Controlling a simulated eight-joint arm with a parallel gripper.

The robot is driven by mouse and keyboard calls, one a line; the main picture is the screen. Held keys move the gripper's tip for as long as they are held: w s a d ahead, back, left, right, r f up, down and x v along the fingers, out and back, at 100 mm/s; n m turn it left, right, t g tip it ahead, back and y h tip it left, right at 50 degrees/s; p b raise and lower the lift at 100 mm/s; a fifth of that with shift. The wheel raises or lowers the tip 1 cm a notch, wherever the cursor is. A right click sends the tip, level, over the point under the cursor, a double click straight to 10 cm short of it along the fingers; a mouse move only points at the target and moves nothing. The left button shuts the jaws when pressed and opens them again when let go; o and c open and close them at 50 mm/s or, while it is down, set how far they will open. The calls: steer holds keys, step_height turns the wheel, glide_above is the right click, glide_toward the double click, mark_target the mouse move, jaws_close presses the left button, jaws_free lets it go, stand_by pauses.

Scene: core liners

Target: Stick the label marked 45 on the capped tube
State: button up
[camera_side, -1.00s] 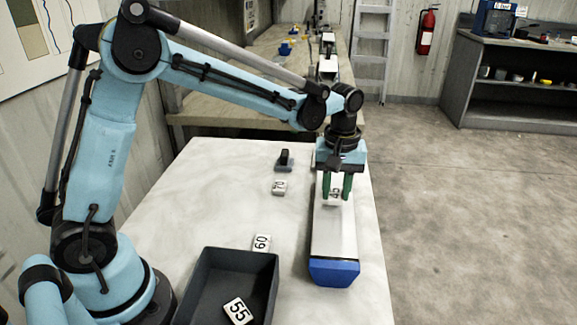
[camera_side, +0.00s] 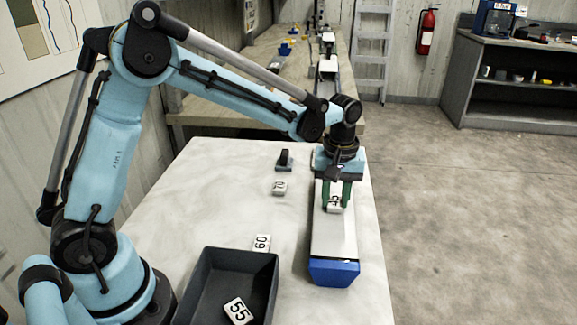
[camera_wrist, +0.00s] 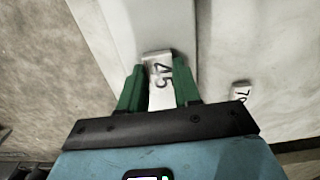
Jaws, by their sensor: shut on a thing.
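My gripper (camera_side: 335,197) has green fingers and is shut on the white label marked 45 (camera_side: 334,204). The label also shows between the fingers in the wrist view (camera_wrist: 160,75). The capped tube (camera_side: 333,240) is long and pale with a blue cap (camera_side: 334,272) at its near end, and lies along the right part of the table. The label is right over the tube's upper face; I cannot tell whether it touches. The far end of the tube is hidden behind my gripper.
A label marked 70 (camera_side: 280,188) and a small dark object (camera_side: 284,160) are left of the tube. A label marked 60 (camera_side: 262,242) lies by a dark tray (camera_side: 215,254) whose inside holds a label marked 55 (camera_side: 238,311). The pale table (camera_side: 200,205) is clear between them.

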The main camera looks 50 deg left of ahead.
steer(key=shift+f, duration=0.1)
steer(key=o, duration=1.5)
steer(key=shift+r, duration=3.5)
